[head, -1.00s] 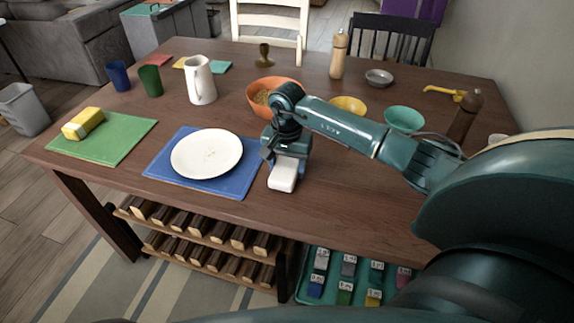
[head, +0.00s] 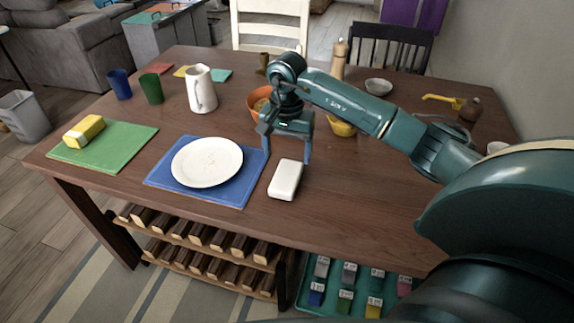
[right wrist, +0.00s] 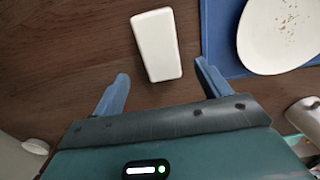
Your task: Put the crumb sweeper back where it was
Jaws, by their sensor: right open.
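The crumb sweeper, a white rounded block (head: 285,180), lies on the table just right of the blue placemat. It also shows in the right wrist view (right wrist: 156,45), lying beyond my fingertips and roughly between their lines. My right gripper (head: 287,158) is open and empty above the table, behind the sweeper and apart from it. Its two blue fingers also show spread in the right wrist view (right wrist: 160,78). My left gripper is not in view.
A green placemat (head: 120,147) holds a yellow block (head: 84,131). A white pitcher (head: 201,90) and an orange bowl (head: 256,101) stand behind. The table's front right is clear.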

